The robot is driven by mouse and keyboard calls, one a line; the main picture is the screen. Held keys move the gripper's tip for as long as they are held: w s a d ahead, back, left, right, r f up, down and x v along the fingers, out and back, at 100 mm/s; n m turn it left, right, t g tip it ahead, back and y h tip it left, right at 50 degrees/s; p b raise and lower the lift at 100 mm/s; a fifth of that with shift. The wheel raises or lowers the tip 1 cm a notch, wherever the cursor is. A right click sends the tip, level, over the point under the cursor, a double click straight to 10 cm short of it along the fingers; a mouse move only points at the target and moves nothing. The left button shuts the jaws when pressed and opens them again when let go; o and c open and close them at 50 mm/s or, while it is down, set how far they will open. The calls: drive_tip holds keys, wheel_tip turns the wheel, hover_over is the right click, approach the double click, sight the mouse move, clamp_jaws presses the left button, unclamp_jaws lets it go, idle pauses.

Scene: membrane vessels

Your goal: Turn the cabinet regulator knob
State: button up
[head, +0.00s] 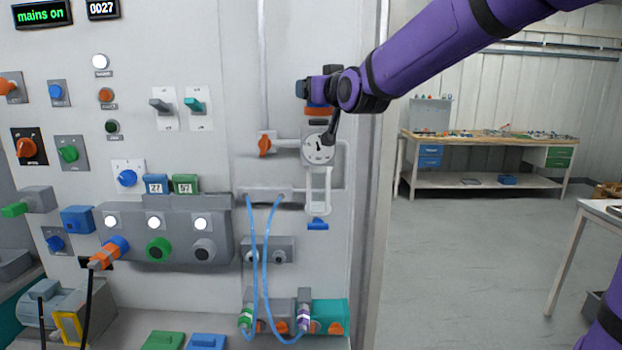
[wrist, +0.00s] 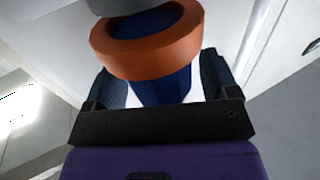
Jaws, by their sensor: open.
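The regulator knob is blue with an orange collar (head: 318,111) and sits on the cabinet panel above a round white gauge (head: 319,149). My gripper (head: 314,87) is at the knob in the head view and hides much of it. In the wrist view the blue knob (wrist: 160,88) stands between the two spread fingers of my gripper (wrist: 162,78), and its orange collar (wrist: 155,52) crosses in front of them. The gripper is open around the knob. Whether a finger touches it I cannot tell.
An orange valve handle (head: 264,145) is on the pipe left of the gauge. Two blue hoses (head: 265,260) hang below. Switches and knobs fill the panel to the left. A workbench (head: 487,140) stands far right beyond clear floor.

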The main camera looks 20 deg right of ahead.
drive_tip(key=shift+a+m+h, duration=0.1)
drive_tip(key=shift+m+h, duration=1.4)
drive_tip(key=shift+h, duration=0.8)
